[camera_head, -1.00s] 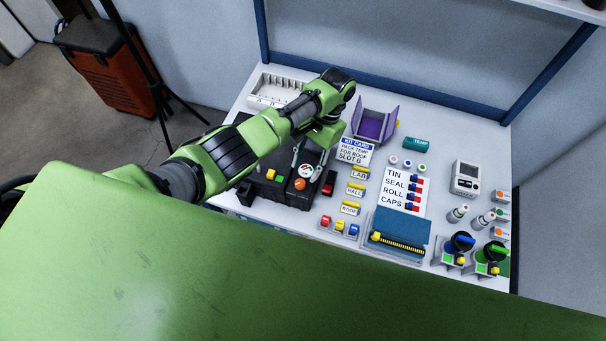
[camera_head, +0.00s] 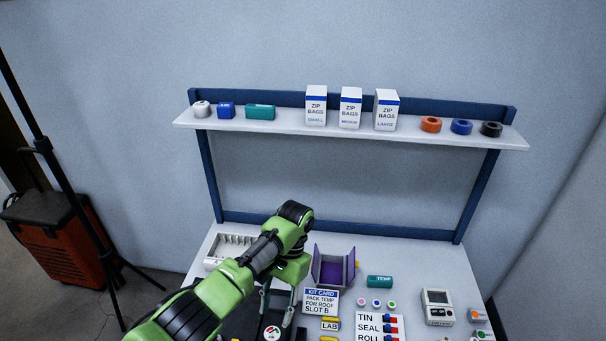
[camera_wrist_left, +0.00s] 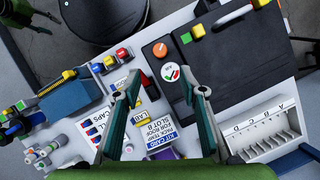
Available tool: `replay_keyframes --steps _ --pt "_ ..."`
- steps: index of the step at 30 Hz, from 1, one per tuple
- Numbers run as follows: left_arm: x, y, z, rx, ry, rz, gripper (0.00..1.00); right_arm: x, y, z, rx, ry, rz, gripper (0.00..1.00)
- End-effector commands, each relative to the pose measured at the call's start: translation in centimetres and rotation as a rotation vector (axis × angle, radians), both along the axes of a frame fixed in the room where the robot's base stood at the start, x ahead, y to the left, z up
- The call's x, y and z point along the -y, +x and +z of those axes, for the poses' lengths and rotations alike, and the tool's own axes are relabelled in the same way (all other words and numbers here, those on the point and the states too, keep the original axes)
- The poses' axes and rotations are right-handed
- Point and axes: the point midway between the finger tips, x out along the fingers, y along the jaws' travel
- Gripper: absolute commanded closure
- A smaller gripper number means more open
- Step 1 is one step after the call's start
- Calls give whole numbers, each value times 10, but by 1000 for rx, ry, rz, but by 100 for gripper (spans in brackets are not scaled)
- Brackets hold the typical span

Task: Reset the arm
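My left arm, green and black, reaches in from the lower left of the head view. Its gripper (camera_head: 278,302) points down over the table, just left of the kit card (camera_head: 321,302). In the left wrist view the two fingers of the left gripper (camera_wrist_left: 162,82) stand well apart with nothing held between them. Beyond the fingertips lie a round white dial with red and green (camera_wrist_left: 171,73) and an orange knob (camera_wrist_left: 160,50) on a black case (camera_wrist_left: 240,60).
A shelf (camera_head: 280,128) above holds zip-bag boxes (camera_head: 350,108) and tape rolls (camera_head: 461,127).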

Motion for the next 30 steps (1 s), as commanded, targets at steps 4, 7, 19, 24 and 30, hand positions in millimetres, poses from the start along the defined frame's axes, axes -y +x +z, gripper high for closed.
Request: replay_keyframes --steps 4,7,19,24,30 --pt "7 -10 -13 10 -27 -10 62 0 0 0 0 0 0 60" --pt "19 -29 -34 41 -82 -23 62 0 0 0 0 0 0 60" --pt "20 -135 -74 317 -292 89 62 -1 0 0 0 1 -1 60" --pt "-14 -173 -57 447 -289 165 62 -1 0 0 0 1 -1 60" --pt "-46 -201 -33 545 -256 211 62 -1 0 0 0 1 -1 60"
